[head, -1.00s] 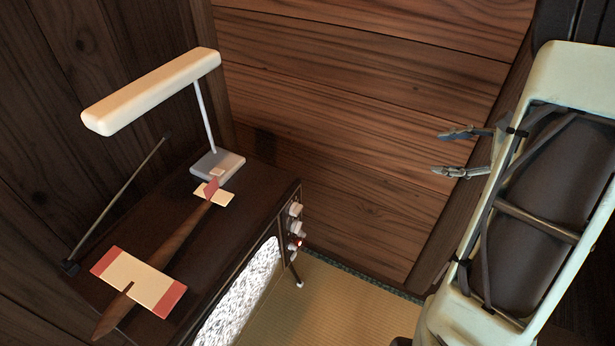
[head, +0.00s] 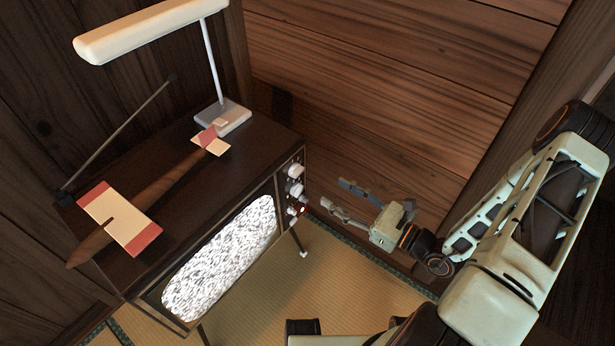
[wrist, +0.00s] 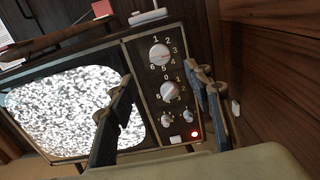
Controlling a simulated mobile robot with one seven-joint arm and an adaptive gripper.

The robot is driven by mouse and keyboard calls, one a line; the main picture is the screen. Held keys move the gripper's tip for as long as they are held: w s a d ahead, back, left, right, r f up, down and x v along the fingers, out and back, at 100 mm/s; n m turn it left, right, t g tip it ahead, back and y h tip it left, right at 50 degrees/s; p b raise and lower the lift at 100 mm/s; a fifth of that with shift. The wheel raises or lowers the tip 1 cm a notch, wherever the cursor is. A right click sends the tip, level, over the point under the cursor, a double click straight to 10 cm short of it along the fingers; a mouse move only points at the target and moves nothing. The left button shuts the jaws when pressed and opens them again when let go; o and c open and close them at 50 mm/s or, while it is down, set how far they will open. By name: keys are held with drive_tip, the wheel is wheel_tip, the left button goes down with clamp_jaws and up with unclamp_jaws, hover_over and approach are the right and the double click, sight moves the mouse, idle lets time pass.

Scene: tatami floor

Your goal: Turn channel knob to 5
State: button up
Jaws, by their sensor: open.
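The television (head: 150,270) shows static on its lit screen. In the wrist view its right-hand panel has an upper knob (wrist: 160,55) ringed by numbers 1 to 6. Below it is a second numbered knob (wrist: 171,92), whose ring includes 0 and 1. I cannot tell exactly where either knob points. The knobs (head: 295,170) also show on the panel edge in the head view. My gripper (head: 333,192) is open and empty, just right of the panel and apart from it. In the wrist view, its fingers (wrist: 159,76) flank the knob column, in front of the panel.
Two small knobs (wrist: 177,118) and a red light (wrist: 195,134) sit low on the panel. A lamp (head: 222,116), a toy plane (head: 120,220) and an antenna (head: 125,130) are on the television top. The wooden wall (head: 400,90) stands close on the right.

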sight(300, 172)
drive_tip(key=b+x, duration=0.1)
drive_tip(key=x, duration=0.9)
drive_tip(key=shift+w+a, duration=0.2)
drive_tip(key=shift+a, duration=0.15)
drive_tip(key=shift+c, duration=0.5)
drive_tip(key=c, duration=1)
